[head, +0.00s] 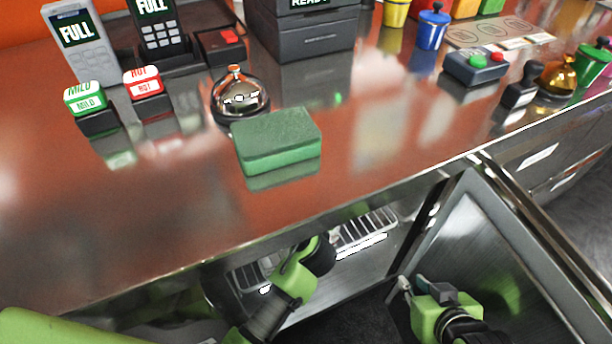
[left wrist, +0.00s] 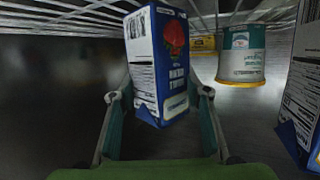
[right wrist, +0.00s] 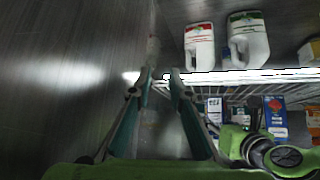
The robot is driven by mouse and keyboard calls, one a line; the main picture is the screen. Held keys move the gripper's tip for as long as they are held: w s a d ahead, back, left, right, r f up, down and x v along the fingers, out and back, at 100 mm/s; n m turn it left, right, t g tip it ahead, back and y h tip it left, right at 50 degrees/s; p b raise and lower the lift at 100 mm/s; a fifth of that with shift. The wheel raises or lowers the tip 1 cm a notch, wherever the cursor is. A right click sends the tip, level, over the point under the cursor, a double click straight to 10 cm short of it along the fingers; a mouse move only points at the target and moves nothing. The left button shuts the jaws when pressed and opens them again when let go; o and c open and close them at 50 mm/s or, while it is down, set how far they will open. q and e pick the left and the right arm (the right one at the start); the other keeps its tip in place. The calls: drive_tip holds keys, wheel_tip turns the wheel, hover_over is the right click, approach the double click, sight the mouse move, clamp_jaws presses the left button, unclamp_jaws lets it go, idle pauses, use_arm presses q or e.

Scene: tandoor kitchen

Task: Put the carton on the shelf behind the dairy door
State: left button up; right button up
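The blue and white carton (left wrist: 158,65), with a red picture on its front, stands slightly tilted in the left wrist view. It is between the fingers of my left gripper (left wrist: 162,92), which look open with small gaps beside the carton. It is inside the dairy compartment, beneath a wire shelf (left wrist: 75,14). The right wrist view also shows a blue carton (right wrist: 275,114) beyond my left gripper. The dairy door (head: 492,235) stands open at the right of the head view. My right gripper (right wrist: 161,73) is partly open near its inner face, with nothing clearly held.
A white and teal tub (left wrist: 241,55) and another blue-white carton (left wrist: 303,90) stand to the right inside. Two white jugs (right wrist: 199,46) (right wrist: 248,40) stand on the wire shelf above. The counter (head: 150,220) overhangs the opening and holds a green sponge-like block (head: 277,139).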

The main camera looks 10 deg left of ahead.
use_arm(q)
drive_tip(key=shift+o, duration=1.3)
drive_tip(key=shift+r, duration=0.15)
drive_tip(key=p+v, duration=0.1)
drive_tip(key=v, duration=1.1)
drive_tip(key=shift+p, duration=0.3)
use_arm(e)
drive_tip(key=s+d+f+g+h, duration=0.1)
drive_tip(key=s+d+f+g, duration=0.1)
drive_tip(key=s, duration=0.6)
drive_tip(key=shift+s+d+f+g, duration=0.15)
drive_tip(key=shift+d+f+g, duration=0.15)
drive_tip(key=shift+f+g, duration=0.55)
drive_tip(key=shift+s+r, duration=0.1)
drive_tip(key=shift+r, duration=0.05)
